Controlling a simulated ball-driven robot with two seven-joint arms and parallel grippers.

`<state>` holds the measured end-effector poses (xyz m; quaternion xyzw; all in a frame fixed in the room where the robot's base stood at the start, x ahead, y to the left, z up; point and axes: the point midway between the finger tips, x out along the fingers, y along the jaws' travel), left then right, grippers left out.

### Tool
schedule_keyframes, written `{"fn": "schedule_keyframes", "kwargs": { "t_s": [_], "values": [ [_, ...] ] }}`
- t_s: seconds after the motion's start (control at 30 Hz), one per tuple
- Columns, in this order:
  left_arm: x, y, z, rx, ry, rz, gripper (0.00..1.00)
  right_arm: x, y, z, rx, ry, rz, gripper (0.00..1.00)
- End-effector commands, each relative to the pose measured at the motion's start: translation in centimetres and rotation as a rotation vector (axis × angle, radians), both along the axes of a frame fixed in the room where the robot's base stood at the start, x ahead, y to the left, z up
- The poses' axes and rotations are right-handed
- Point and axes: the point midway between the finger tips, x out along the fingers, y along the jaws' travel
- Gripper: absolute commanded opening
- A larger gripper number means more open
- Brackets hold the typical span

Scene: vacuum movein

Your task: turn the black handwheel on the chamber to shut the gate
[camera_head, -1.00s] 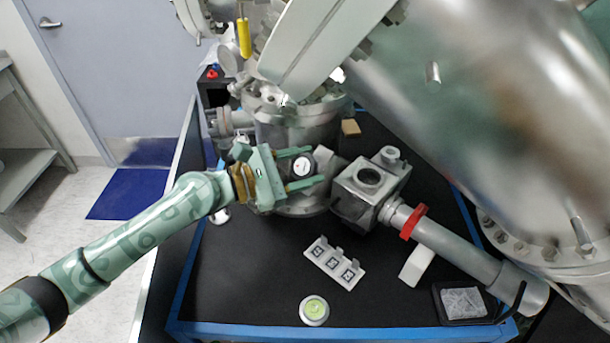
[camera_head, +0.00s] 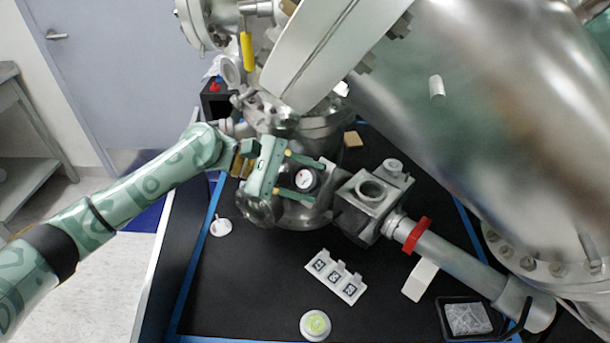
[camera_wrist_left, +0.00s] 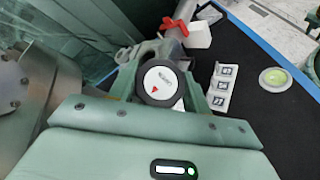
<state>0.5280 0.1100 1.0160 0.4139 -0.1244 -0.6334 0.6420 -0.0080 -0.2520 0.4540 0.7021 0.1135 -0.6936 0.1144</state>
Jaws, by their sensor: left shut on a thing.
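The black handwheel (camera_head: 305,180) has a white round face with a small red mark and faces my left. It sits on the side of the steel chamber (camera_head: 300,128). My left gripper (camera_head: 316,178) is shut on the handwheel, with one green finger on each side of it. In the left wrist view the handwheel's face (camera_wrist_left: 160,84) shows between the fingers, with a red triangle low on it. The gate itself is hidden inside the metal. My right gripper is not in view.
A steel block with a round port (camera_head: 372,190) and a pipe with a red clamp (camera_head: 417,235) lie right of the gripper. A white marker plate (camera_head: 335,277), a round green-topped pot (camera_head: 315,325) and a black tray (camera_head: 468,318) are on the black bench. A large steel vessel (camera_head: 500,130) fills the right.

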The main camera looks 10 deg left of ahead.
Motion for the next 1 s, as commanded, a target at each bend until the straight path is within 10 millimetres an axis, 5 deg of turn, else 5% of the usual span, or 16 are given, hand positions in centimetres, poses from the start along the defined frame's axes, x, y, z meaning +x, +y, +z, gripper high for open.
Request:
{"fn": "schedule_keyframes", "kwargs": {
  "t_s": [0.63,0.67,0.7,1.0],
  "values": [
    [-0.06,-0.08,-0.11,0.029,-0.016,-0.035,0.26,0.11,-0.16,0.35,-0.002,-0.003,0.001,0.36],
    [-0.05,-0.08,-0.12,0.029,-0.016,-0.035,0.57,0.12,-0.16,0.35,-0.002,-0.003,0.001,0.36],
    [-0.06,-0.08,-0.12,0.029,-0.016,-0.035,0.68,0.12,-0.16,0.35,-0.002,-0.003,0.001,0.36],
    [-0.02,0.04,-0.02,0.028,-0.016,-0.033,0.70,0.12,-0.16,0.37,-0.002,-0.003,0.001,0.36]
  ]
}}
